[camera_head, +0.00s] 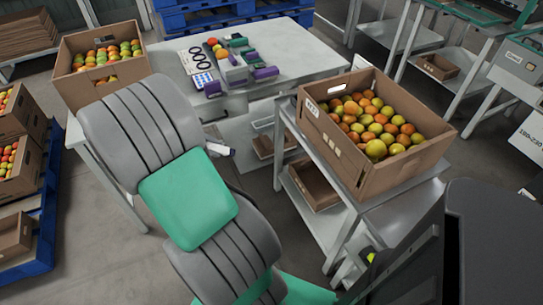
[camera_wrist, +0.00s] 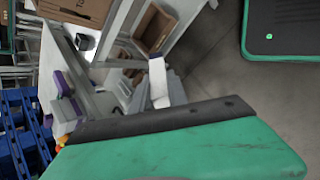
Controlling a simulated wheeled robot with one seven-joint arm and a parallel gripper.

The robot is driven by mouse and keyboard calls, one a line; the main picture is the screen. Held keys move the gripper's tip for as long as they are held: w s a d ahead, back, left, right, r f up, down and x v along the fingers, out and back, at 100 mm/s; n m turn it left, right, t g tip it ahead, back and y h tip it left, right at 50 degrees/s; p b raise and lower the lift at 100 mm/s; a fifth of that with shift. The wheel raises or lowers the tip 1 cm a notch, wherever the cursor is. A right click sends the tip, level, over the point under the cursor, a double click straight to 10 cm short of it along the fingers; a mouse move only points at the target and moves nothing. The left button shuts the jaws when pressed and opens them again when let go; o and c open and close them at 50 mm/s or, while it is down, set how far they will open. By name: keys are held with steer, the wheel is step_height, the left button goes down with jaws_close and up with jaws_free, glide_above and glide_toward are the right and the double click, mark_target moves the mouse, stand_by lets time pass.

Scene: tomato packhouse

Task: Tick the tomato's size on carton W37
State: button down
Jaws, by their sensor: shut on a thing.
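A brown open carton (camera_head: 375,182) full of orange, yellow and green tomatoes stands on a trolley. A small white label (camera_head: 310,107) and a row of pale boxes (camera_head: 335,145) are on its near left side; the print is too small to read. My gripper (camera_head: 222,149) is left of the carton, apart from it and partly hidden by my arm. In the wrist view my gripper (camera_wrist: 172,92) is shut on what looks like a slim white marker (camera_wrist: 157,78).
The grey table (camera_head: 300,62) also holds several purple, green and grey blocks (camera_head: 238,70). Another tomato carton (camera_head: 132,70) stands at its left end. Blue pallets (camera_head: 30,245) with crates are at far left. Floor shows between table and trolley.

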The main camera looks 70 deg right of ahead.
steer(key=s+d+f+g+h+b, duration=0.1)
steer(key=s+d+g+h+b, duration=0.1)
steer(key=s+d, duration=0.5)
steer(key=s+d+f+n+g+h+b, duration=0.1)
steer(key=s+d+b, duration=0.3)
steer(key=s, duration=1.1)
steer(key=d+g+h, duration=0.1)
steer(key=d, duration=0.2)
steer(key=shift+d+f+b, duration=0.15)
steer(key=shift+d+b, duration=0.2)
steer(key=shift+b, duration=0.05)
steer(key=shift+a+p, duration=0.1)
steer(key=shift+p, duration=0.6)
steer(key=shift+s+d, duration=0.35)
steer(key=shift+d, duration=0.05)
steer(key=shift+s+a+r+p, duration=0.3)
steer(key=shift+r+p, duration=0.25)
steer(key=shift+p, duration=0.25)
steer(key=shift+w+d+f, duration=0.3)
steer(key=shift+f, duration=0.15)
